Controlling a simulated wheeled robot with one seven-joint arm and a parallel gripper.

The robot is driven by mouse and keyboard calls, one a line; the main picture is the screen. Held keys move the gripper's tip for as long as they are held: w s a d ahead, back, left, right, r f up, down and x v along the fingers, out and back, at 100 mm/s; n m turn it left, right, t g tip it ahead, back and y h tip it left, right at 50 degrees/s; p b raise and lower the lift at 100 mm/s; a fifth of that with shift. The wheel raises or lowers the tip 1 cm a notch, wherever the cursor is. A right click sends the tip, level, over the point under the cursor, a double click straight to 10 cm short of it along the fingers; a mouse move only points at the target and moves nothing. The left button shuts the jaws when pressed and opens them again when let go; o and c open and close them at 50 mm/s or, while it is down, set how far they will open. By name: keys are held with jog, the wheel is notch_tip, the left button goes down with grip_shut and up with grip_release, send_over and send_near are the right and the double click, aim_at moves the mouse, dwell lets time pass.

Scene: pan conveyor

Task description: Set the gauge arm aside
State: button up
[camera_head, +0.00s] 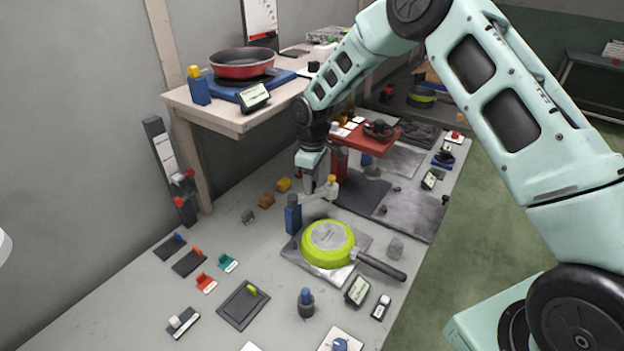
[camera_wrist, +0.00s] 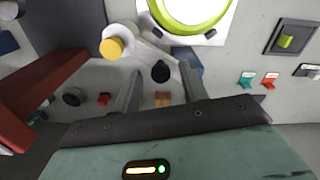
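The gauge arm (camera_head: 318,194) is a pale bar with a yellow cap, reaching out from a blue post (camera_head: 292,215) beside the upside-down green pan (camera_head: 327,246). In the wrist view the gauge arm (camera_wrist: 138,48) shows its yellow cap at the left and a dark knob (camera_wrist: 160,71) toward the other end. My gripper (camera_head: 311,184) is just above the gauge arm. In the wrist view my gripper (camera_wrist: 160,72) has its fingers apart, with the dark knob seen between the fingertips. I cannot tell whether the fingers touch the bar.
A raised shelf (camera_head: 236,120) with a red pan (camera_head: 242,63) stands at the back left. A red stand (camera_head: 362,143) is behind my gripper. Switches and small blocks lie along the front left. The pan handle (camera_head: 380,265) points to the right.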

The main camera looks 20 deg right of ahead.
notch_tip(320, 180, up, 8)
jog(key=shift+f+b, duration=0.25)
jog(key=shift+b, duration=1)
jog(key=shift+d, duration=0.25)
jog(key=c, duration=0.7)
jog(key=d+t, duration=0.1)
jog(key=d, duration=0.2)
jog(key=d+f+n+t, duration=0.1)
jog(key=d, duration=0.2)
jog(key=d+f+n+t, duration=0.1)
jog(key=d+t, duration=0.1)
jog(key=d, duration=0.1)
jog(key=shift+s+d+f+h, duration=0.2)
jog(key=shift+s+f+h, duration=0.05)
jog(key=shift+s+h, duration=0.1)
grip_shut()
jog(key=n+t+y, duration=0.1)
jog(key=n+y, duration=0.5)
send_near(328, 193)
jog(key=s+a+r, duration=0.1)
jog(key=s, duration=0.5)
jog(key=b+x, duration=0.2)
jog(key=x, duration=0.7)
jog(key=shift+w+b, duration=0.1)
jog(key=shift+b, duration=0.3)
jog(key=w+p, duration=0.2)
jog(key=w, duration=0.1)
jog(key=shift+w+r, duration=0.15)
jog(key=shift+w+a, duration=0.1)
jog(key=shift+w, duration=0.35)
